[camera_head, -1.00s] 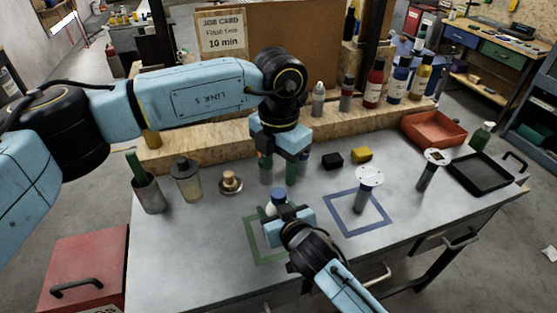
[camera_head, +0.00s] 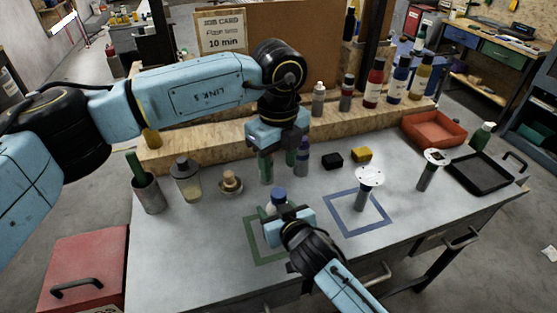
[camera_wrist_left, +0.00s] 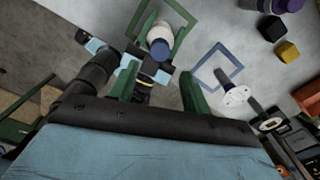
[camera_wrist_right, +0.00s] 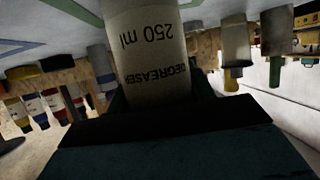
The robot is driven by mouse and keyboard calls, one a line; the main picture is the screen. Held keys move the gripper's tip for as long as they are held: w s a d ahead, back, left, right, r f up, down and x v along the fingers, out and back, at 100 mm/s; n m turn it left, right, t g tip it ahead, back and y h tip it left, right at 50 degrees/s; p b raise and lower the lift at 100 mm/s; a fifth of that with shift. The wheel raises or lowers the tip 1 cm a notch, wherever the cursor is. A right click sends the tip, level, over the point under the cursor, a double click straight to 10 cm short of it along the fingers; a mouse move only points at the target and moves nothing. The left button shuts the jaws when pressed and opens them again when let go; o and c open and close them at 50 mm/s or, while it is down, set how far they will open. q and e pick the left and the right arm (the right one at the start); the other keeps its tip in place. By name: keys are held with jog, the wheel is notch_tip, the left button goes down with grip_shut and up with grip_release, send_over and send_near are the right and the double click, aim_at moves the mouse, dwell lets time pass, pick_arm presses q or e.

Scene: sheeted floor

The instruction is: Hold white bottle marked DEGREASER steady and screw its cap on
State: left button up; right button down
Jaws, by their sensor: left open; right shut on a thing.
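The white bottle marked DEGREASER (camera_wrist_right: 155,60) shows large in the right wrist view, its lettering upside down. My right gripper (camera_head: 286,214) is shut on its body and hides most of it in the head view. A blue cap (camera_head: 279,195) sits at the bottle's top; I cannot tell how tightly it is seated. The cap also shows in the left wrist view (camera_wrist_left: 160,49). My left gripper (camera_head: 278,166) is open and empty above and behind the cap, its green fingers pointing down, apart from it.
A green square outline (camera_head: 252,240) lies around the bottle's spot, a blue one (camera_head: 386,222) to its right. A purple bottle (camera_head: 302,158) stands behind my left fingers. Black (camera_head: 332,160) and yellow (camera_head: 362,155) blocks lie nearby. A metal flanged post (camera_head: 368,178) stands at the blue square.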

aim_at(279, 193)
dwell(0.3)
pick_arm(q)
jog(key=shift+f, duration=4.05)
jog(key=c, duration=1)
jog(key=m, duration=0.6)
jog(key=o, duration=1.1)
jog(key=shift+r, duration=0.1)
